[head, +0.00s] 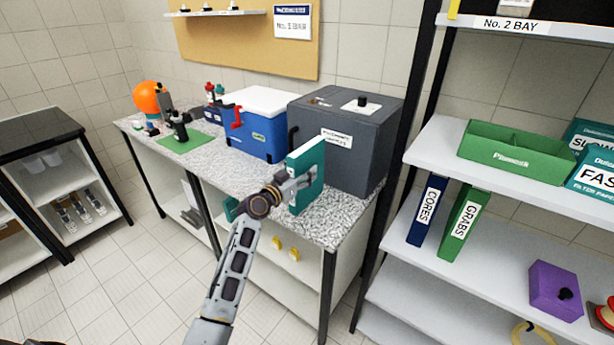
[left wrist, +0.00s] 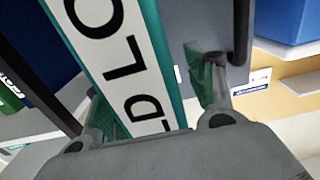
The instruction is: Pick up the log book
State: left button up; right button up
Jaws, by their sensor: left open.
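The log book is a teal-green upright book (head: 308,172) with a white spine label. It stands near the front edge of the speckled bench, in front of the grey box. In the left wrist view its spine (left wrist: 118,55) shows the letters "LD LO" and runs down between the fingers. My left gripper (head: 292,188) is at the book's near side, open, with one finger on each side of the spine. Whether either finger touches the book I cannot tell. The gripper partly hides the book in the head view. My right gripper is not in view.
The large grey box (head: 345,140) stands close behind the book, with a blue cooler (head: 262,130) to its left. A black shelf post (head: 405,130) and shelves with blue and green binders (head: 463,222) stand to the right. The bench (head: 335,222) is clear right of the book.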

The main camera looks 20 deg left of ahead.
pick_arm(q)
jog(key=shift+w+d, duration=0.1)
jog(key=shift+w, duration=0.35)
jog(key=c, duration=0.7)
grip_shut()
jog(key=shift+r, duration=0.1)
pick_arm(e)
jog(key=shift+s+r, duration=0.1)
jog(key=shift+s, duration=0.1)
